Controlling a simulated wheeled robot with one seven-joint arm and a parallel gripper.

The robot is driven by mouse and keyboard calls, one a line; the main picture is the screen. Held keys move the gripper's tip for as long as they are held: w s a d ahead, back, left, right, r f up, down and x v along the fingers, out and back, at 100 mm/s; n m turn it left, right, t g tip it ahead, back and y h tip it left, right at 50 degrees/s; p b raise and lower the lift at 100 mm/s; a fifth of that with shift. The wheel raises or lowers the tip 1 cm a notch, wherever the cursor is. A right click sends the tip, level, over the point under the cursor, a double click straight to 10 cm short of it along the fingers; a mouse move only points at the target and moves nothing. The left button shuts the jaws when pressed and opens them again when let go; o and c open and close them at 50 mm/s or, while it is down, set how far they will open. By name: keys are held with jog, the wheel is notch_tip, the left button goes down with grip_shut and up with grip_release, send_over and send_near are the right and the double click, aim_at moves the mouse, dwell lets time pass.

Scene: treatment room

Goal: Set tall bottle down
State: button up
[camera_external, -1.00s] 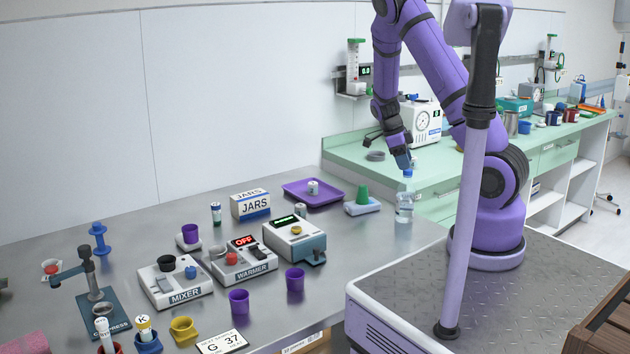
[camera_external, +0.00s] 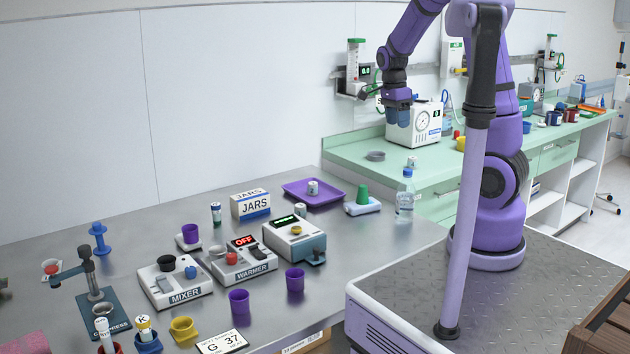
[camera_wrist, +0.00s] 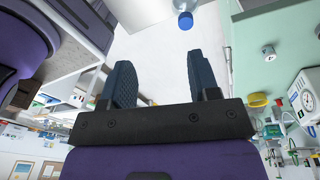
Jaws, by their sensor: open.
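The tall bottle (camera_external: 405,196) is clear with a blue cap. It stands upright on the right end of the steel table, apart from my gripper. My gripper (camera_external: 398,118) is raised above and behind the bottle in the external view, in front of the white gauge machine. In the wrist view my gripper (camera_wrist: 158,85) has its two dark blue fingers spread with nothing between them. The bottle's blue cap (camera_wrist: 186,20) shows at the top edge of the wrist view, beyond the fingertips; most of the bottle is cut off there.
Left of the bottle are a green cup (camera_external: 362,194) on a pale blue block and a purple tray (camera_external: 316,198). The warmer (camera_external: 243,262) and mixer (camera_external: 176,283) stand farther left. The green counter (camera_external: 350,154) lies behind, with a gauge machine (camera_external: 412,130).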

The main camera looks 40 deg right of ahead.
jog(key=s+a+r+n+t, duration=0.3)
jog(key=s+r+n, duration=0.4)
jog(key=s+n, duration=0.3)
jog(key=s+a+r+n+t, duration=0.3)
jog(key=s+a+r+n, duration=0.3)
jog(key=s+n, duration=0.4)
jog(key=shift+s+a+r+n+t+y, duration=0.15)
jog(key=shift+s+r+n+t+y, duration=0.2)
jog(key=shift+r+n, duration=0.25)
